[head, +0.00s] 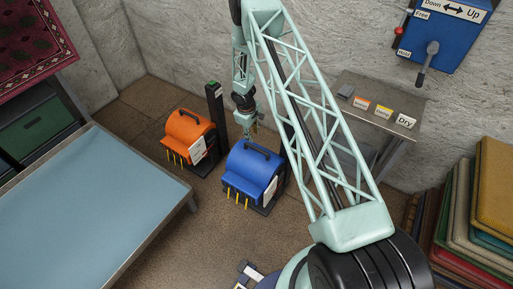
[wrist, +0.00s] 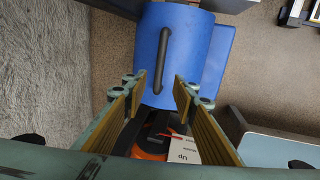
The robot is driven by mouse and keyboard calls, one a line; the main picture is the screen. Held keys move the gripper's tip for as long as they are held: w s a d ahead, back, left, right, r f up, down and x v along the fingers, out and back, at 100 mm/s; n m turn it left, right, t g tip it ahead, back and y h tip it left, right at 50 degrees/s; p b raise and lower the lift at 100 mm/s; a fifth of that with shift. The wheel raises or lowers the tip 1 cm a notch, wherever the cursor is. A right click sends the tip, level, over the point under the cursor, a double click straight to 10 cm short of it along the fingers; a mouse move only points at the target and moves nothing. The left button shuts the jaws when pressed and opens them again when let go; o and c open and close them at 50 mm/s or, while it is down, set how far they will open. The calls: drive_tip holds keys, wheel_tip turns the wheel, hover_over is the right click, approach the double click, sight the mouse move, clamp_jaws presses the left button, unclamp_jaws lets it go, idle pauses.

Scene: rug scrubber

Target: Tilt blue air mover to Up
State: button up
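The blue air mover (head: 250,168) stands on the floor near the middle of the head view, with a black handle on its rounded top and yellow prongs at its front. My gripper (head: 248,127) hangs just above its back edge. In the wrist view the blue body (wrist: 190,50) and its black handle (wrist: 163,55) lie beyond the fingertips. My gripper (wrist: 158,88) is open there, with nothing held between its fingers. Whether a finger touches the mover cannot be told.
An orange air mover (head: 188,137) stands left of the blue one, before a black post (head: 215,105). A blue-topped table (head: 85,215) is at left. A grey table (head: 375,98) with labelled buttons stands at the back right. Stacked rugs (head: 485,210) are at right.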

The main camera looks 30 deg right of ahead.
sight(256, 148)
drive_tip(key=shift+f, duration=0.2)
drive_tip(key=shift+w+d+f, duration=0.2)
drive_tip(key=shift+d+f, duration=0.2)
drive_tip(key=shift+f, duration=1.8)
drive_tip(key=shift+w+d+f, duration=0.25)
drive_tip(key=shift+d+f, duration=0.15)
drive_tip(key=shift+f, duration=1.75)
drive_tip(key=shift+w+d+f, duration=0.2)
drive_tip(key=shift+d+f, duration=0.2)
drive_tip(key=shift+f, duration=1.8)
clamp_jaws()
